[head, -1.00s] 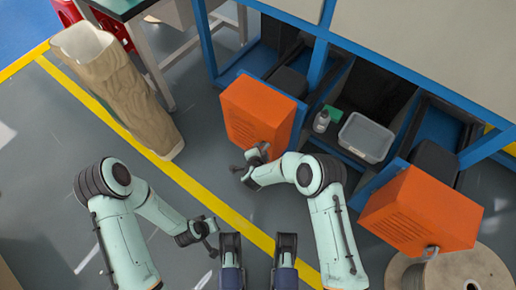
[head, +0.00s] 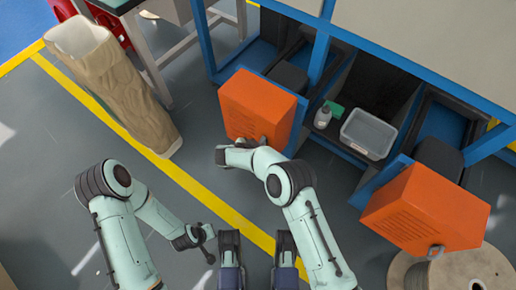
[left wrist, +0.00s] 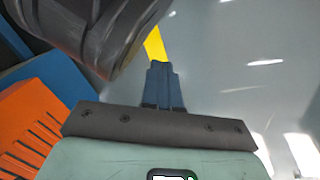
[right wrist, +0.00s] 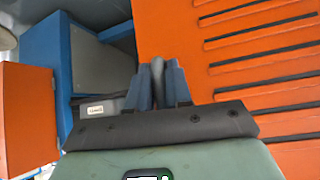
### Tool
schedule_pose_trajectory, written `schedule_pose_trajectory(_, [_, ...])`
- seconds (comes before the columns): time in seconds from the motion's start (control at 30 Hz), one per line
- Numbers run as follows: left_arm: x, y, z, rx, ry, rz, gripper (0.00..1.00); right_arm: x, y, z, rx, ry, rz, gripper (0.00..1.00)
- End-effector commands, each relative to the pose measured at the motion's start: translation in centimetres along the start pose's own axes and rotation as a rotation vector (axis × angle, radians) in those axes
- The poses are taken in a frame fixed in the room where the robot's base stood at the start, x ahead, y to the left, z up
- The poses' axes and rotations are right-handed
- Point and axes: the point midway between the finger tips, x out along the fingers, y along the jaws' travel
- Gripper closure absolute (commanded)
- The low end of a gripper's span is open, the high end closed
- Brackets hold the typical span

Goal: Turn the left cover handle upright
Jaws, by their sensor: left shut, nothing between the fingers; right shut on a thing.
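The left cover (head: 258,108) is an orange slotted box on the blue frame; it fills much of the right wrist view (right wrist: 250,45). Its grey handle (right wrist: 158,70) stands between the fingers of my right gripper (right wrist: 160,88), which is shut on it. In the head view my right wrist largely hides this handle at the cover's lower edge. My left gripper (left wrist: 163,85) is shut and empty, pointing at the floor; in the head view it is low, left of centre (head: 208,232), well away from the cover.
A second orange cover (head: 425,208) with a grey handle (head: 435,252) is at the right, above a wooden spool (head: 460,272). A grey bin (head: 368,134) and a small bottle (head: 323,117) sit between the covers. A brown tube-like object (head: 115,85) stands at left.

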Motion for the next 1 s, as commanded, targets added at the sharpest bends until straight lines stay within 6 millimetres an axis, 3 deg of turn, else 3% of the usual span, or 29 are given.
schedule_pose_trajectory(0.2, [0.77, -0.90, 1.05, -0.010, -0.034, -0.017, 1.00, 0.22, 0.27, -0.02, -0.032, 0.011, 0.040, 1.00])
schedule_pose_trajectory(0.63, [0.80, -1.01, 1.22, -0.012, -0.040, -0.019, 1.00, 0.19, 0.32, -0.20, -0.038, 0.016, 0.046, 1.00])
schedule_pose_trajectory(0.67, [0.80, -1.01, 1.22, -0.012, -0.040, -0.019, 1.00, 0.20, 0.32, -0.21, -0.038, 0.016, 0.046, 0.76])
schedule_pose_trajectory(0.7, [0.80, -1.01, 1.21, -0.012, -0.040, -0.019, 1.00, 0.20, 0.31, -0.22, -0.037, 0.016, 0.046, 0.63])
schedule_pose_trajectory(1.0, [0.80, -0.99, 1.19, -0.011, -0.040, -0.018, 1.00, 0.16, 0.15, -0.27, -0.035, 0.015, 0.041, 0.61])
